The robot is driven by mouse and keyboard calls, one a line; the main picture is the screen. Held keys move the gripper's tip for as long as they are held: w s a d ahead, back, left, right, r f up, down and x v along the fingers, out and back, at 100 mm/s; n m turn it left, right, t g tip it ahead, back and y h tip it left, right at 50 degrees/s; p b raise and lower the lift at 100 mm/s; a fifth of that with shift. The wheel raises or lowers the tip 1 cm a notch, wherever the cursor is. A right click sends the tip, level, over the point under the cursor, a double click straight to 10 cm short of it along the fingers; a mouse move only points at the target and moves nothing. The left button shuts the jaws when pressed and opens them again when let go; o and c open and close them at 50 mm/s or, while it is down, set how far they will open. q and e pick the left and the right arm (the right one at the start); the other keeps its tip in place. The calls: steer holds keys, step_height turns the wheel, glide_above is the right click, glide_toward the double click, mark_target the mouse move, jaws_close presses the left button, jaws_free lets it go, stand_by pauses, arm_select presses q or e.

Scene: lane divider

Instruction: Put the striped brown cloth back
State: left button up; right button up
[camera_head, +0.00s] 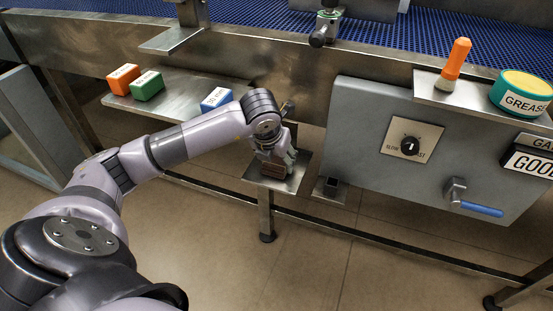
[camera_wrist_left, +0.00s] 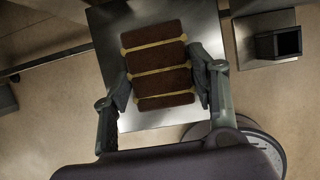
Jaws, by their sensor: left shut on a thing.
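The striped brown cloth (camera_wrist_left: 158,78) is dark brown with yellowish stripes and looks folded into a block. It is over a small metal plate (camera_wrist_left: 150,118) in the left wrist view; I cannot tell whether it touches the plate. My left gripper (camera_wrist_left: 164,88) has a finger on each side of the cloth and is shut on it. In the head view the cloth (camera_head: 272,169) shows as a small brown patch under my left gripper (camera_head: 277,163), above the small plate (camera_head: 281,184). My right gripper is not in view.
A small dark square holder (camera_head: 331,187) is just right of the plate. A grey control panel (camera_head: 372,125) with a knob and a blue-handled lever stands further right. Orange, green and blue blocks (camera_head: 147,86) lie on a shelf at left. The conveyor's metal side runs behind.

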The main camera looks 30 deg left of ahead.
mark_target(275, 165)
arm_select(q)
steer(key=o, duration=1.2)
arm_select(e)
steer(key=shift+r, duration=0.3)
arm_select(q)
steer(key=shift+o, duration=0.2)
steer(key=shift+f, duration=0.1)
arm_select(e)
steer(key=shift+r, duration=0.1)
arm_select(q)
steer(key=v, duration=0.2)
steer(key=p+v, duration=0.1)
steer(key=v, duration=0.1)
steer(key=w+v, duration=0.1)
steer(key=v, duration=0.2)
steer(key=shift+r, duration=0.3)
steer(key=a+p+v, duration=0.1)
steer(key=p+v, duration=0.1)
steer(key=v, duration=0.8)
steer(key=shift+s+d, duration=0.15)
steer(key=shift+d, duration=0.35)
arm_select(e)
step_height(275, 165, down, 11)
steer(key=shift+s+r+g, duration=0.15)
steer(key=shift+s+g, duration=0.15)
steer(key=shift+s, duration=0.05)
